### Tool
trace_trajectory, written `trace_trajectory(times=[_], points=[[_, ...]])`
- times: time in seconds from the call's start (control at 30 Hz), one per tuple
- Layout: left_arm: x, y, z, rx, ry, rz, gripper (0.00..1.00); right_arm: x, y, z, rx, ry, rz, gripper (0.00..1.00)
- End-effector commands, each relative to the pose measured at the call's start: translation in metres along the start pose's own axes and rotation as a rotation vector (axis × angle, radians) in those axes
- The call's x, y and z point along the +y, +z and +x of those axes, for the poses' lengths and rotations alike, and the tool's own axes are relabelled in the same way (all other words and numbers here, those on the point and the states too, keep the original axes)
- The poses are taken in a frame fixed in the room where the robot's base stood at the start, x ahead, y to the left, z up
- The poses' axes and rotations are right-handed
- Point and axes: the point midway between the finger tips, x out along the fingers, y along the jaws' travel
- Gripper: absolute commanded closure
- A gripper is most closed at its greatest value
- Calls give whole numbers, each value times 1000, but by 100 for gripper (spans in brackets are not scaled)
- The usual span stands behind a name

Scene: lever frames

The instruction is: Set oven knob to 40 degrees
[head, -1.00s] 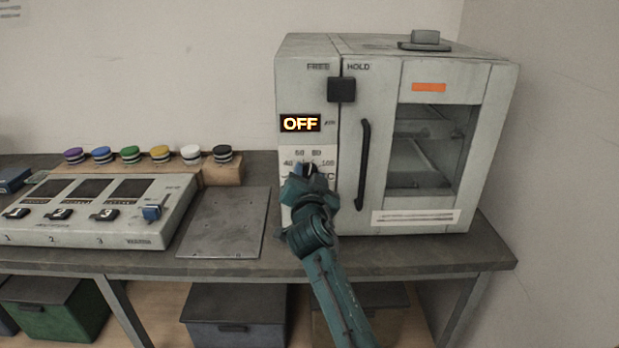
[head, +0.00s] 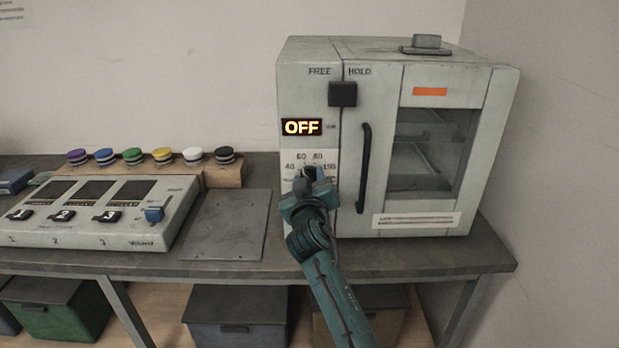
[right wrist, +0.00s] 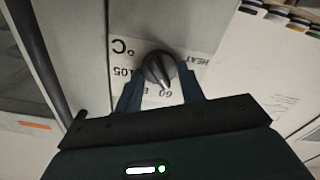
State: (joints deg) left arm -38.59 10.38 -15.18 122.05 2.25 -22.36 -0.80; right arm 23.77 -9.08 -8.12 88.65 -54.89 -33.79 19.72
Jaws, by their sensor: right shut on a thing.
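The oven (head: 430,85) stands on the bench at the right. Its display (head: 302,127) reads OFF. The knob's dial plate (head: 296,158) is below the display, with 40, 60, 80 and higher marks showing. My right gripper (head: 312,178) is at the dial and hides most of the knob in the head view. In the right wrist view the dark grey knob (right wrist: 159,69) sits between the fingers of my right gripper (right wrist: 160,82), which is shut on it. That view is upside down, and the knob's exact pointing is hard to tell. My left gripper is not in view.
The oven door has a dark vertical handle (head: 364,168) just right of the gripper, and a black latch block (head: 342,94) above. A flat metal plate (head: 228,225) and a control box (head: 100,212) lie to the left. A wooden rack (head: 215,174) holds several coloured round pieces.

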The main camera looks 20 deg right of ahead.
Motion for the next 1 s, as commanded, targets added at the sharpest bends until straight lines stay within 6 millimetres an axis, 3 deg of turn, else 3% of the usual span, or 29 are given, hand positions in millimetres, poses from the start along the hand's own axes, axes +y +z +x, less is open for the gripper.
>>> trace_trajectory(times=[0.5, 1.0], points=[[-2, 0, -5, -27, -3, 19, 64, 0, -2, 0, 2, 2, -395, 84], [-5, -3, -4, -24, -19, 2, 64, -1, -1, 0, 3, 2, -505, 84]])
